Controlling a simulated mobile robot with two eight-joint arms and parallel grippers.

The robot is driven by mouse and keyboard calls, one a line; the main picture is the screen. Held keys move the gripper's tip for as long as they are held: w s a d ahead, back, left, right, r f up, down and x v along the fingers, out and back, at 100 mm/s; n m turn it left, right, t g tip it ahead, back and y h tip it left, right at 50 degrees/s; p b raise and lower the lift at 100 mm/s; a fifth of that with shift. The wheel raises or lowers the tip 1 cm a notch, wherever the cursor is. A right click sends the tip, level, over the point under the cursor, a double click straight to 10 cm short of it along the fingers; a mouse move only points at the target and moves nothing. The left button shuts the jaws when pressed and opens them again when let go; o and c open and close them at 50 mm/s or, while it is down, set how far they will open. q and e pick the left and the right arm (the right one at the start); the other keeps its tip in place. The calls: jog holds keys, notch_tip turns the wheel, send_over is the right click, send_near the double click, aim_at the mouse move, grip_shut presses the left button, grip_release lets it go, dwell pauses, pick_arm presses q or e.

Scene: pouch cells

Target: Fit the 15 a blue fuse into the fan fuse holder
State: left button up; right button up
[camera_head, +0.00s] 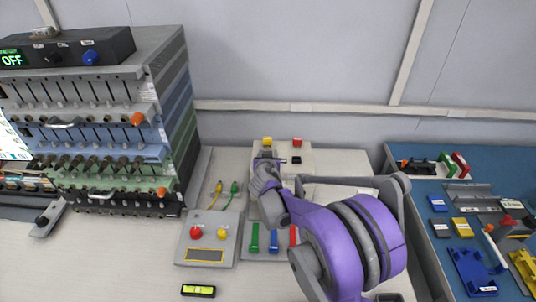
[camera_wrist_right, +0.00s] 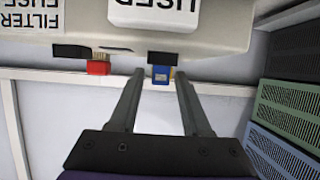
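My right arm reaches in to the back panel (camera_head: 260,149), with its gripper (camera_head: 265,166) small and partly hidden there. In the right wrist view, which looks upside down, the two fingers (camera_wrist_right: 158,78) are spread. A blue fuse (camera_wrist_right: 161,75) shows between the fingertips with gaps on both sides, by a black holder (camera_wrist_right: 163,58). Whether it is seated cannot be told. A red fuse (camera_wrist_right: 98,68) with bare prongs is by another black holder (camera_wrist_right: 70,51), near the "FILTER FUSE" label (camera_wrist_right: 30,20). The fan label is not readable. My left gripper is not in view.
A grey control box (camera_head: 208,226) with a red knob and yellow button stands left of my arm. Green (camera_head: 254,238), blue (camera_head: 273,241) and red (camera_head: 293,236) pieces lie beside it. An instrument rack (camera_head: 160,110) stands left, a blue mat (camera_head: 430,260) right. A spirit level (camera_head: 198,290) lies in front.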

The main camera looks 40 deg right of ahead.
jog(key=shift+r, duration=0.15)
jog(key=p+v, duration=0.1)
jog(key=v, duration=1.1)
jog(key=s+a+f+n+g+y, duration=0.2)
jog(key=s+a+f+n+y, duration=0.2)
jog(key=s+a, duration=0.6)
jog(key=s+a+f+n+g+y, duration=0.3)
jog(key=s+a+f+n+y, duration=0.1)
jog(key=s+a, duration=0.6)
jog(key=shift+s+a+y, duration=0.15)
jog(key=shift+s+y, duration=0.25)
jog(key=shift+s, duration=0.3)
jog(key=shift+f, duration=0.1)
